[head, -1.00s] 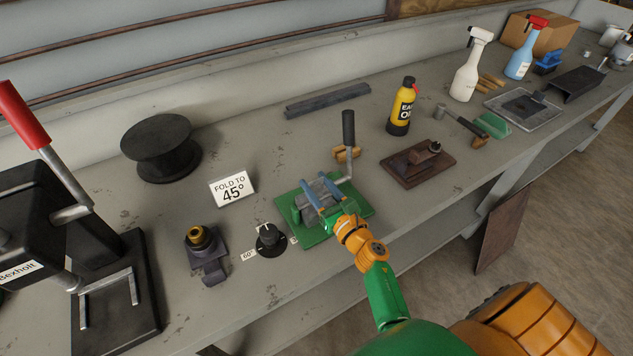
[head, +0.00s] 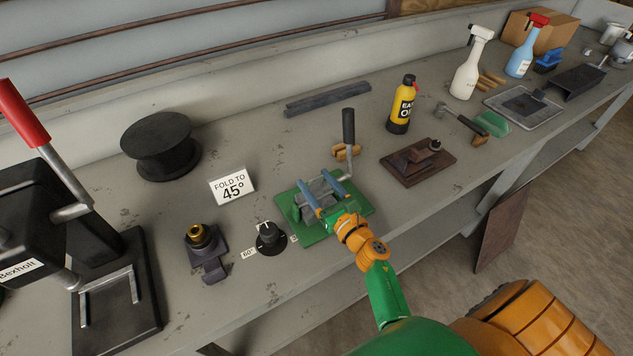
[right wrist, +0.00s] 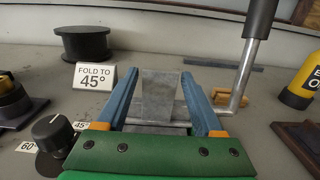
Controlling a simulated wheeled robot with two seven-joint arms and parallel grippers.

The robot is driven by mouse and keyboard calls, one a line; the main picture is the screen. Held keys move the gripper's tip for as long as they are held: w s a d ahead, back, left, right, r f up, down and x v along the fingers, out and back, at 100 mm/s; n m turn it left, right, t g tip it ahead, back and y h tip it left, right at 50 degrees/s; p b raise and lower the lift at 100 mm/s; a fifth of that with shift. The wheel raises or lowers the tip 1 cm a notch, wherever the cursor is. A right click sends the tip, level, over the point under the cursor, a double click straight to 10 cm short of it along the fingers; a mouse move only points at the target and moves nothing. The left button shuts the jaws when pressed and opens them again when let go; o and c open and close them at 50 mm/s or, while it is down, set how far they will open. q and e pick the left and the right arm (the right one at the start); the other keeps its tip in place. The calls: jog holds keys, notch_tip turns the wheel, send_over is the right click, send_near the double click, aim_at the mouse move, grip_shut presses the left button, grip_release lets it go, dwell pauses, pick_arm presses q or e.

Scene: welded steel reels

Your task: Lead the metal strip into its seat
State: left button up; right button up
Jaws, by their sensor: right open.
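The grey metal strip (right wrist: 160,92) shows in the right wrist view as a flat plate between my right gripper's blue fingers, with a gap on each side. It lies at the folding device, which has a green base (head: 318,237) and a crank with a black grip (head: 348,126). My right gripper (head: 315,179) is open over the device, its fingers on either side of the strip; it also shows in the right wrist view (right wrist: 159,78). The strip's lower end and its seat are partly hidden, so I cannot tell how they meet. My left gripper is out of view.
A "FOLD TO 45°" sign (head: 232,186), a dial (head: 269,237) and a brass-topped fixture (head: 207,255) stand left of the device. A black reel (head: 161,147) is behind. A brown block fixture (head: 418,162) and a yellow oil can (head: 402,106) stand right.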

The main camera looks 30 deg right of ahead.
jog(key=shift+s, duration=1.55)
jog(key=shift+s, duration=0.1)
jog(key=o, duration=0.5)
